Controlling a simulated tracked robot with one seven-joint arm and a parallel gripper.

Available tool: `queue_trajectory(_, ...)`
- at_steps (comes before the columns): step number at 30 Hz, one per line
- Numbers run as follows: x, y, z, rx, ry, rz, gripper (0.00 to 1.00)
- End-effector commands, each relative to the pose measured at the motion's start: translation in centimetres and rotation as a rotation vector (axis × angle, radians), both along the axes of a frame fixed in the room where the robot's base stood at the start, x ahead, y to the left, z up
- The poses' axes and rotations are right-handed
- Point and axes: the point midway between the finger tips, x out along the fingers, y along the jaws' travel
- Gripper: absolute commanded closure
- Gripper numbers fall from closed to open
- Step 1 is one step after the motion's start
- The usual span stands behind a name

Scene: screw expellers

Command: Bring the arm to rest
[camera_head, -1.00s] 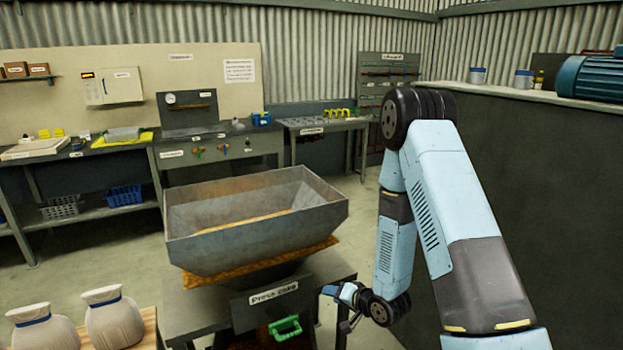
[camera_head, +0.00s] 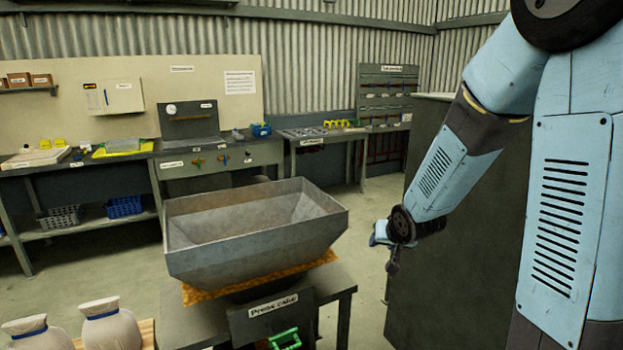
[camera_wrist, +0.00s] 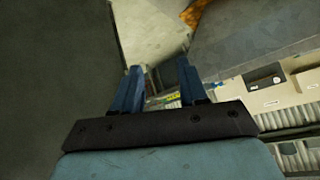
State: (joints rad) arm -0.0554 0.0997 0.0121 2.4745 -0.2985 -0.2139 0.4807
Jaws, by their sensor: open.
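My arm fills the right side of the head view, with its elbow raised out of the top corner and the forearm sloping down to the left. My gripper (camera_head: 382,238) hangs at the forearm's end, in front of the dark cabinet's left edge and right of the metal hopper. In the wrist view my gripper (camera_wrist: 158,88) shows two blue fingers spread apart, with nothing between them. The fingertips' detail is too small to read in the head view.
A grey metal hopper (camera_head: 215,262) stands on a table labelled "Press cake" (camera_head: 274,304), with a green handle (camera_head: 285,338) below. The dark cabinet (camera_head: 440,280) is close beside my arm. Tied sacks (camera_head: 110,328) stand at lower left. Workbenches (camera_head: 215,158) line the back wall. Floor between is clear.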

Motion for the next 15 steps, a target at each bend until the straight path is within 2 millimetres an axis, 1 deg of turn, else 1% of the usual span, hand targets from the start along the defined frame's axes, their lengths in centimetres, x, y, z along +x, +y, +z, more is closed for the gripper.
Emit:
queue_trajectory(1,-0.7,-0.5,1.5,-0.018,0.0,-0.008,0.58)
queue_trajectory(3,-1.7,-1.2,3.0,-0.043,0.012,-0.016,0.58)
queue_trajectory(8,-4.5,-2.5,6.3,-0.091,0.042,-0.031,0.58)
queue_trajectory(15,-9.6,-4.1,10.7,-0.141,0.098,-0.041,0.58)
